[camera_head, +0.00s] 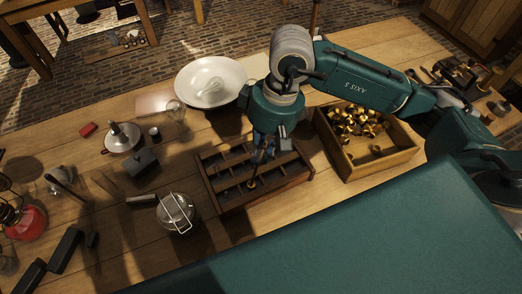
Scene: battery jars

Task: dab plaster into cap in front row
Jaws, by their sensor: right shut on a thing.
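A dark wooden rack (288,180) with several compartments stands at the middle of the table. My right gripper (263,155) points down over the rack and is shut on a thin tool, mostly hidden by the fingers. A small brass-coloured cap (251,184) shows in the front row of the rack, just below and left of the fingers. I cannot tell whether the tool touches it. A wide white bowl (183,86) with pale contents stands behind the rack to the left. My left gripper is not in view.
A wooden crate (384,168) of brass caps stands right of the rack. A lidded jar with a wire bail (176,214) stands left of it. A red lantern (25,224) and dark blocks (65,250) lie far left. My teal body covers the lower right.

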